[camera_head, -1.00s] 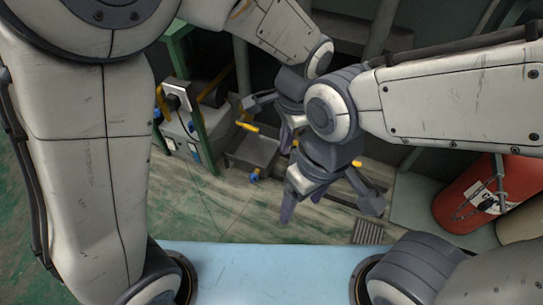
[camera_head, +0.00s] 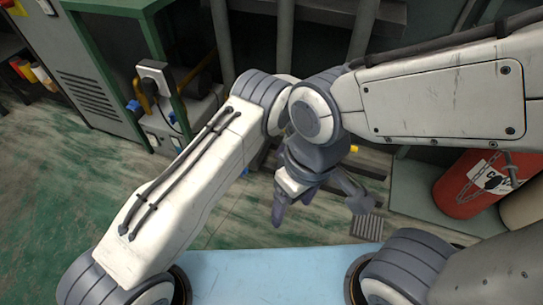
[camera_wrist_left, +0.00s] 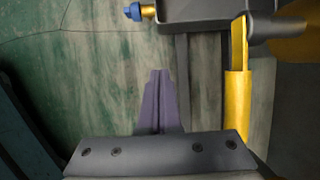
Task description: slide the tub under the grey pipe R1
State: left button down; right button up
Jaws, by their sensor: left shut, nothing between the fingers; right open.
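In the left wrist view, a dark grey box-like container (camera_wrist_left: 205,12), apparently the tub, is cut off by the top edge. A blue and yellow fitting (camera_wrist_left: 140,12) sits at its left. My left gripper (camera_wrist_left: 160,78) is shut and empty over the floor, below and apart from the container. In the head view my arms hide the left gripper and most of the tub area. My right gripper (camera_head: 318,207) is open and empty above the floor. Several grey vertical pipes, one of them at top centre (camera_head: 285,45), stand behind; I cannot tell which is R1.
A yellow bar (camera_wrist_left: 237,115) stands close right of my left fingers. A green-framed grey unit (camera_head: 180,105) is at left in the head view. A red cylinder (camera_head: 466,188) stands at right. A floor grate (camera_head: 368,228) lies near the light blue surface (camera_head: 275,272). Open green floor (camera_head: 60,190) lies left.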

pick_arm(q)
jog(key=b, duration=0.6)
send_near(257, 165)
notch_tip(257, 165, down, 5)
jog(key=s+d, duration=0.1)
jog(key=d, duration=0.1)
jog(key=a, duration=0.1)
jog(key=w+a+b, duration=0.1)
jog(key=a+r, duration=0.1)
jog(key=shift+w+a, duration=0.2)
jog(key=shift+a, duration=0.2)
jog(key=a, duration=0.1)
jog(key=w+a+p, duration=0.1)
jog(key=a, duration=0.2)
jog(key=shift+w+a+p, duration=0.15)
jog(key=shift+w+p, duration=0.15)
jog(key=shift+w, duration=0.05)
